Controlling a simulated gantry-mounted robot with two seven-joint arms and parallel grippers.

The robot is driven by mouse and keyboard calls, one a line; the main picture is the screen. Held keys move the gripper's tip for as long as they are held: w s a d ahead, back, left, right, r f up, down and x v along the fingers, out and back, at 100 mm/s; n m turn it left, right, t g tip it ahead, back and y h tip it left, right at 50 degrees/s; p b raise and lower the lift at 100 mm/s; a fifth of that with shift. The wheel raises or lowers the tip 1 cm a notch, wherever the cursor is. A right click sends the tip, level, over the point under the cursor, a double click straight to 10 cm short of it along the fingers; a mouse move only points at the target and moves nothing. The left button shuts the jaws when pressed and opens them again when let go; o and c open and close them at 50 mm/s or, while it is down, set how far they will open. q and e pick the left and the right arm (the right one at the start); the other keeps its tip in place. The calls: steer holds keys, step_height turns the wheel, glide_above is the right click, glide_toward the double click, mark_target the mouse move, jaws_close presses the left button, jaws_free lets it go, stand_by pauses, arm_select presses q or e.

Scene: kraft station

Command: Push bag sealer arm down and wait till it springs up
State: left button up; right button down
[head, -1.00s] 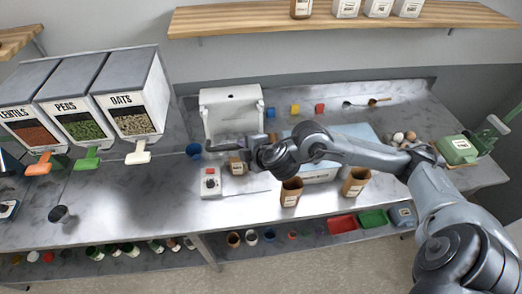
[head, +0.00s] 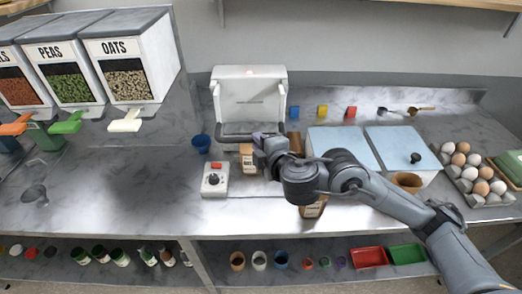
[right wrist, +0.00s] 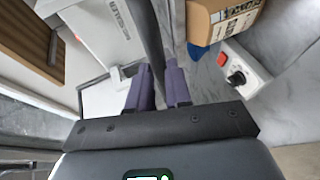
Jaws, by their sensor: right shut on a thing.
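The white bag sealer (head: 250,95) stands against the back wall, with a small reddish spot near its top. Its lettered white panel also shows in the right wrist view (right wrist: 108,28). Its dark arm bar (head: 240,130) lies low across the sealer's front. In the right wrist view, the bar (right wrist: 153,40) runs between the purple fingers of my right gripper (right wrist: 158,85), which is shut on it. In the head view, my right gripper (head: 262,143) is at the sealer's lower right front, partly hidden by its wrist. My left gripper is out of view.
A brown labelled bag (head: 247,157) stands close beside the gripper, in front of the sealer. A white control box (head: 215,180) with dial and red switch sits front left. Another brown bag (head: 313,208) stands below my arm.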

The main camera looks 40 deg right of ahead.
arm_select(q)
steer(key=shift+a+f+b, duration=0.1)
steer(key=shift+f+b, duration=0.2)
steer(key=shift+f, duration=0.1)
arm_select(e)
steer(key=shift+w+f, duration=0.1)
steer(key=shift+f, duration=0.4)
steer(key=shift+d+f, duration=0.1)
steer(key=shift+f, duration=0.15)
steer(key=c, duration=1.1)
jaws_free()
steer(key=shift+o, duration=0.2)
steer(key=shift+r, duration=0.15)
steer(key=shift+r, duration=0.1)
